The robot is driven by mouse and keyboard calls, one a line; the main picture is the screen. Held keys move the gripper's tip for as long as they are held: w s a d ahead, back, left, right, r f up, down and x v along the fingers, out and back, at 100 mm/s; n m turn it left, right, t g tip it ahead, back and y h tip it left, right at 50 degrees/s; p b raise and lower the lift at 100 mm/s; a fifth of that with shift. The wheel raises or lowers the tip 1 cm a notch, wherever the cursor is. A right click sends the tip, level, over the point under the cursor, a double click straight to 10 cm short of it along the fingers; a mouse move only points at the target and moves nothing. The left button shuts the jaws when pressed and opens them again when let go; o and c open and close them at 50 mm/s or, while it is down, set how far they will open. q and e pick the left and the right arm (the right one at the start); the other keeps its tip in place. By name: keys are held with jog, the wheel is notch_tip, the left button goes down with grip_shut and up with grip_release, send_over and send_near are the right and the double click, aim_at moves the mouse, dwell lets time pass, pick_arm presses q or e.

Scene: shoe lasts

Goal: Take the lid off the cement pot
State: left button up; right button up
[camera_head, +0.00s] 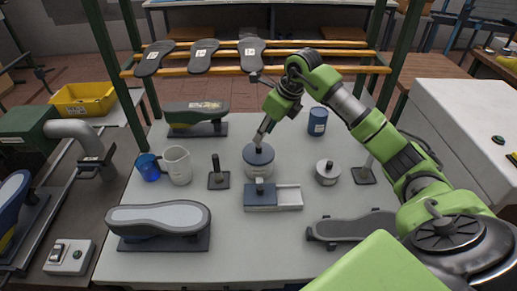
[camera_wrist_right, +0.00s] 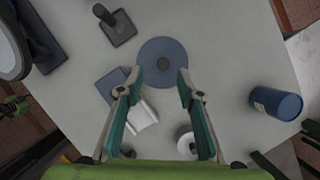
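The cement pot (camera_head: 257,171) is a wide whitish pot in the middle of the table in the head view. Its blue-grey lid (camera_head: 263,155) sits on top with a dark knob in the centre. In the right wrist view the round lid (camera_wrist_right: 163,48) lies just beyond the fingertips and hides the pot below it. My right gripper (camera_wrist_right: 158,80) is open and empty, with its fingers apart on either side of the lid's near part. In the head view my right gripper (camera_head: 262,132) is above the pot, pointing down. My left gripper is not in view.
Close around the pot are a blue-and-white sliding box (camera_head: 288,198), a small white jar (camera_head: 327,174), a blue can (camera_head: 317,122) and a post on a dark base (camera_head: 218,180). A white jug (camera_head: 178,166) and shoe lasts stand left. A rack (camera_head: 270,68) crosses behind.

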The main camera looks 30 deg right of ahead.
aim_at(259, 146)
jog(key=shift+x, duration=1)
jog(key=shift+w+f+p, duration=0.1)
jog(key=shift+f+p, duration=0.4)
jog(key=shift+p, duration=0.15)
jog(key=x, duration=0.1)
jog(key=p+x, duration=0.1)
jog(key=x, duration=0.1)
jog(key=shift+d+f+p, duration=0.3)
jog(key=shift+p, duration=0.05)
jog(key=shift+w+f, duration=0.2)
jog(key=shift+f, duration=0.2)
grip_shut()
